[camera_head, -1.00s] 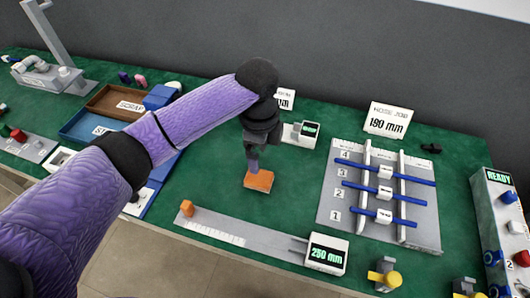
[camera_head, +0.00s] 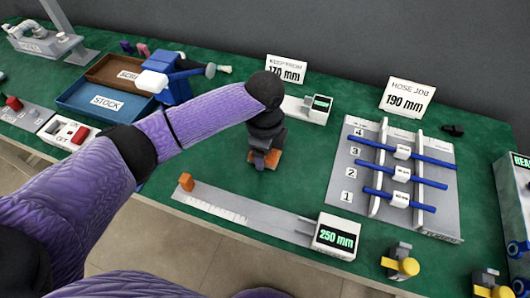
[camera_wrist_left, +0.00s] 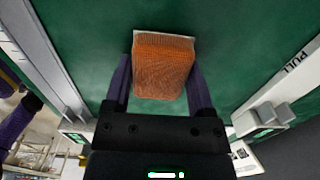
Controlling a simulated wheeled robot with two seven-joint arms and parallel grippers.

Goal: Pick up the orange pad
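The orange pad (camera_head: 277,160) is a small block on the green table, under my left gripper (camera_head: 264,163). In the left wrist view the pad (camera_wrist_left: 163,68) has a ribbed face and a pale edge at its far side. It sits between the two fingers of my left gripper (camera_wrist_left: 160,75), one on each side. The fingers are apart and very close to the pad's sides. I cannot tell whether they press on it. In the head view the gripper partly hides the pad. My right gripper is not in view.
A grey measuring rail with an orange block (camera_head: 186,182) and a 250 mm display (camera_head: 336,236) lies in front. A rack with blue rods (camera_head: 404,187) stands to the right. The blue stock tray (camera_head: 72,98) and the brown scrap tray (camera_head: 100,67) are to the left.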

